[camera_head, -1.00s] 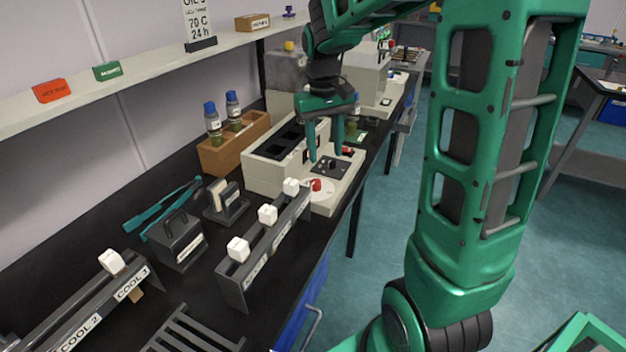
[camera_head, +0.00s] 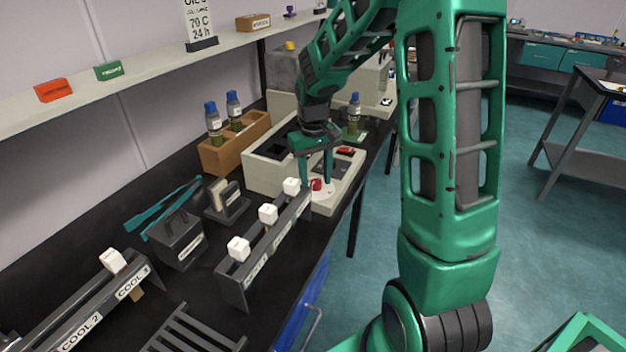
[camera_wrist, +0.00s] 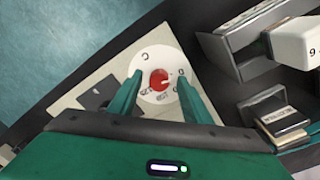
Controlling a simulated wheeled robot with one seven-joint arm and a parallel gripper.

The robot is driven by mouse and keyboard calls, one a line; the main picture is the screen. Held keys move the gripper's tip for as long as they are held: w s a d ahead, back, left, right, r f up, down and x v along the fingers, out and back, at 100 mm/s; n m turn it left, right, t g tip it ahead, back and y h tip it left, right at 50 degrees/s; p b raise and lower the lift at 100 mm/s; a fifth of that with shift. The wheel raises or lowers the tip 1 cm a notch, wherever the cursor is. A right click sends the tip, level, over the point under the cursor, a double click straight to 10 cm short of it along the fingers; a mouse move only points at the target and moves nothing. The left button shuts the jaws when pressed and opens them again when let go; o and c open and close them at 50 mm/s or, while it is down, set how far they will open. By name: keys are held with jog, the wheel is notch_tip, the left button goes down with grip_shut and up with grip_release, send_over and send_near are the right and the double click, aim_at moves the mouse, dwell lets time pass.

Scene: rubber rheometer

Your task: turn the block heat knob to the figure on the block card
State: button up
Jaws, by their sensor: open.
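The block heat knob is red and sits on a round white dial (camera_wrist: 146,62) on the front of the beige block heater (camera_head: 338,200). In the wrist view the red knob (camera_wrist: 159,79) lies between the two green fingers, with a pale mark on it; the dial's lettering is too small to read. In the head view the knob (camera_head: 316,184) shows beside the fingertips. My gripper (camera_head: 314,181) is open over the dial, and its fingers (camera_wrist: 157,85) stand apart on either side of the knob. Whether they touch it I cannot tell. I cannot make out a block card.
A dark rack with white labelled blocks (camera_head: 268,213) stands close left of the dial. A wooden holder (camera_head: 218,157) with blue-capped bottles is behind. The aisle floor at right is clear.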

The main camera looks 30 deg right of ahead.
jog(key=shift+f, duration=0.25)
jog(key=c, duration=1)
jog(key=shift+a, duration=0.1)
jog(key=shift+c, duration=0.2)
jog(key=shift+m, duration=0.3)
jog(key=m, duration=0.9)
jog(key=shift+w, duration=0.1)
jog(key=shift+g, duration=0.3)
